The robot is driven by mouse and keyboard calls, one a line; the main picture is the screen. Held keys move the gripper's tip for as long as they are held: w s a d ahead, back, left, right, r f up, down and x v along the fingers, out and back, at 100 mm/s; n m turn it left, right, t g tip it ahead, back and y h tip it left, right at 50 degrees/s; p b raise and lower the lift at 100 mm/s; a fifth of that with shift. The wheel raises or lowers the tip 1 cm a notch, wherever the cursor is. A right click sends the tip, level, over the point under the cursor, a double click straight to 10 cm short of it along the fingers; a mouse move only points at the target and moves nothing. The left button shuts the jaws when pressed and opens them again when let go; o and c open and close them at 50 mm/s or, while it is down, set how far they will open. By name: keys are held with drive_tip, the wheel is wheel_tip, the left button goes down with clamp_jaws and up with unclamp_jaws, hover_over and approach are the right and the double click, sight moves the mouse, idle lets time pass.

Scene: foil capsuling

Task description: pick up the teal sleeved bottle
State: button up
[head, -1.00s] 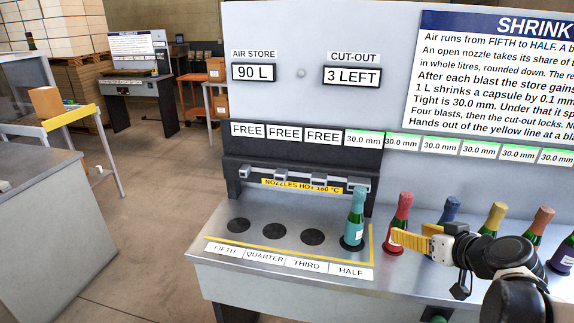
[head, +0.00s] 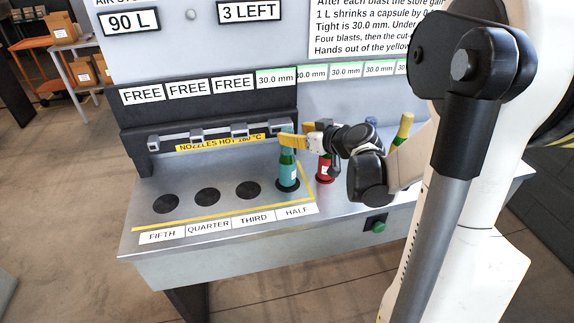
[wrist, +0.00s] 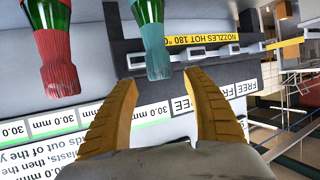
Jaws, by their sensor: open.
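The teal sleeved bottle (head: 288,172) stands upright on the HALF spot of the bench, inside the yellow line. My gripper (head: 293,141) is at the height of its neck in the head view, and its yellow finger overlaps the bottle's top there. In the wrist view the teal bottle (wrist: 152,45) hangs upside down at the top of the picture, just beyond and between the two open yellow fingers (wrist: 160,108). The space between the fingertips is empty.
A red sleeved bottle (head: 325,168) stands close to the right, partly behind my gripper; it also shows in the wrist view (wrist: 57,55). A gold-topped bottle (head: 402,130) is farther right. Nozzles (head: 239,130) line the back. FIFTH, QUARTER and THIRD spots are empty.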

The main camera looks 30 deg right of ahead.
sight(290, 131)
drive_tip(key=x, duration=0.4)
drive_tip(key=shift+w+b, duration=0.2)
drive_tip(key=shift+b, duration=0.2)
drive_tip(key=shift+s+r, duration=0.1)
drive_tip(key=shift+s, duration=0.05)
clamp_jaws()
